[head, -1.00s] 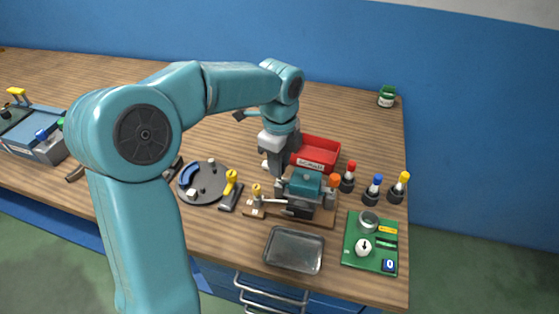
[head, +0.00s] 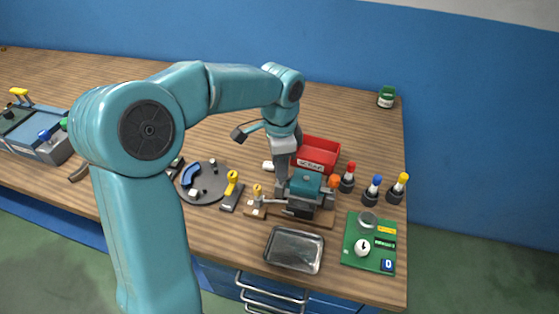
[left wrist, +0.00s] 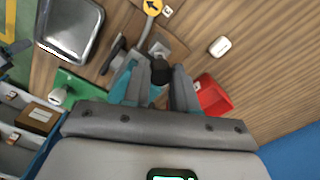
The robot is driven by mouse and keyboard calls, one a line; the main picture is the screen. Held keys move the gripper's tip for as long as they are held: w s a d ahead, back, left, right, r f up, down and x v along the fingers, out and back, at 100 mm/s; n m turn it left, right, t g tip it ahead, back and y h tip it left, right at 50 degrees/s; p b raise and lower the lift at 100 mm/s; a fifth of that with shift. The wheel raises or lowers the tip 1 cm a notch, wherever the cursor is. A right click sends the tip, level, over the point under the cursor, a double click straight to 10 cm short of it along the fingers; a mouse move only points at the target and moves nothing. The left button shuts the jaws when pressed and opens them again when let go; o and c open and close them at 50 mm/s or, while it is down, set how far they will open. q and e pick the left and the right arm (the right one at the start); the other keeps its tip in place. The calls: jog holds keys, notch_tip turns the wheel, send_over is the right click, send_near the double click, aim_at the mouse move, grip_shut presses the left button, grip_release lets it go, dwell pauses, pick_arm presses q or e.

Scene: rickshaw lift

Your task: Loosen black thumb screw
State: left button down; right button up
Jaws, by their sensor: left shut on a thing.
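The teal and grey clamp fixture (head: 306,184) stands on a wooden base at the front right of the table. My left gripper (head: 281,184) comes down on its left side in the head view. In the left wrist view the black thumb screw (left wrist: 160,71) sits between the fingertips of my left gripper (left wrist: 158,80), which is shut on it. In the head view the screw cannot be made out behind the gripper. The fixture's teal body (left wrist: 125,80) shows beyond the fingers. My right gripper is in neither view.
A red bin (head: 319,152) stands just behind the fixture. A metal tray (head: 294,250) lies in front, and a green board (head: 369,241) at the right. Red, blue and yellow-topped tools stand to the right. A round grey plate (head: 203,183) lies left.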

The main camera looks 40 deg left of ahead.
pick_arm(q)
jog(key=n, duration=0.4)
jog(key=shift+d+f+n, duration=0.1)
jog(key=shift+n, duration=0.2)
jog(key=n, duration=0.4)
jog(key=shift+n, duration=0.4)
jog(key=c, duration=1)
grip_release()
jog(key=shift+o, duration=0.5)
jog(key=shift+w, duration=0.15)
jog(key=shift+r, duration=0.2)
notch_tip(320, 180, up, 16)
jog(key=p, duration=0.2)
